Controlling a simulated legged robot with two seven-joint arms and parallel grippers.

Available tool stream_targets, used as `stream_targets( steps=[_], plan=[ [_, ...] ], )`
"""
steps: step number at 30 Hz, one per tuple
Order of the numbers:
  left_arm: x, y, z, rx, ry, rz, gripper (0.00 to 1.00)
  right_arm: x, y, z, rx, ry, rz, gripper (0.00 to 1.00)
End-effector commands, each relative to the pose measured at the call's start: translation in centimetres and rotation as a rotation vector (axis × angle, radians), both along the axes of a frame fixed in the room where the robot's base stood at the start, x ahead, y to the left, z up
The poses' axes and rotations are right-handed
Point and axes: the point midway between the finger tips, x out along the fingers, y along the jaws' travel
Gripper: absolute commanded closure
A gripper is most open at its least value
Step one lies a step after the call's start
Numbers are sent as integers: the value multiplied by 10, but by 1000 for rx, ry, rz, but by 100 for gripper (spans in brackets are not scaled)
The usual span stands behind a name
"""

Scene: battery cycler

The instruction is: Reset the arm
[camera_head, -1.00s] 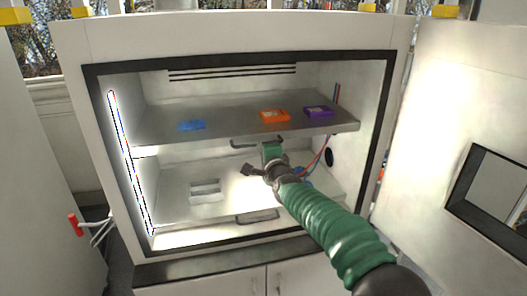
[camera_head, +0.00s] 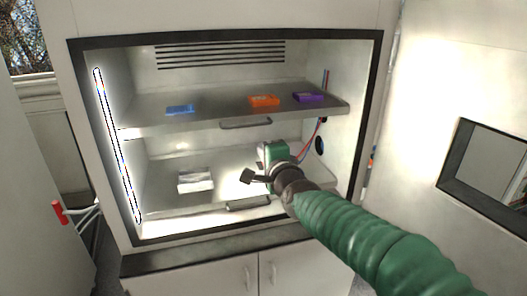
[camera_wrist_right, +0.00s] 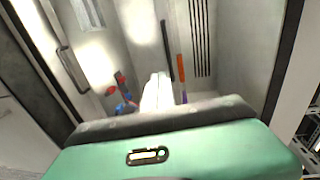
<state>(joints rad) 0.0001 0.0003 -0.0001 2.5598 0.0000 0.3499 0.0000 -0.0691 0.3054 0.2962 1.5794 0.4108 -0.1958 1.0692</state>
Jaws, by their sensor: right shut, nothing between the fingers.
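My right arm (camera_head: 350,226) comes in from the lower right, sheathed in ribbed green. Its green gripper (camera_head: 263,151) is in front of the open chamber, below the upper shelf's front edge and above the lower shelf. In the right wrist view the pale fingers (camera_wrist_right: 157,92) are together and hold nothing. My left gripper is in neither view.
The upper shelf (camera_head: 215,115) bears a blue piece (camera_head: 180,109), an orange piece (camera_head: 264,101) and a purple piece (camera_head: 309,97). A white slotted block (camera_head: 195,180) sits on the lower shelf (camera_head: 155,197). The chamber door (camera_head: 425,90) stands open at right. Red and blue cables (camera_head: 311,141) hang near the right wall.

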Motion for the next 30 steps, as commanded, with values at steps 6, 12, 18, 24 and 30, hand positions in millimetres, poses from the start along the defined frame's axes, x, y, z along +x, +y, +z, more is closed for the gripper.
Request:
stream_targets(
  steps=[6, 12, 18, 24, 30],
  plan=[
    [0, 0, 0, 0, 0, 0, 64, -45, -45, -113, -439, 180, 89, 100],
    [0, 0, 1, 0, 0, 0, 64, -153, -119, -245, -926, 444, 332, 100],
    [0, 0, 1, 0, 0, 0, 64, -284, -178, -331, -1215, 665, 668, 100],
    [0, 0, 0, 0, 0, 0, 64, -349, -198, -359, -1298, 748, 859, 100],
    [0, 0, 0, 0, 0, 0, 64, -353, -199, -361, -1302, 751, 871, 100]
  ],
)
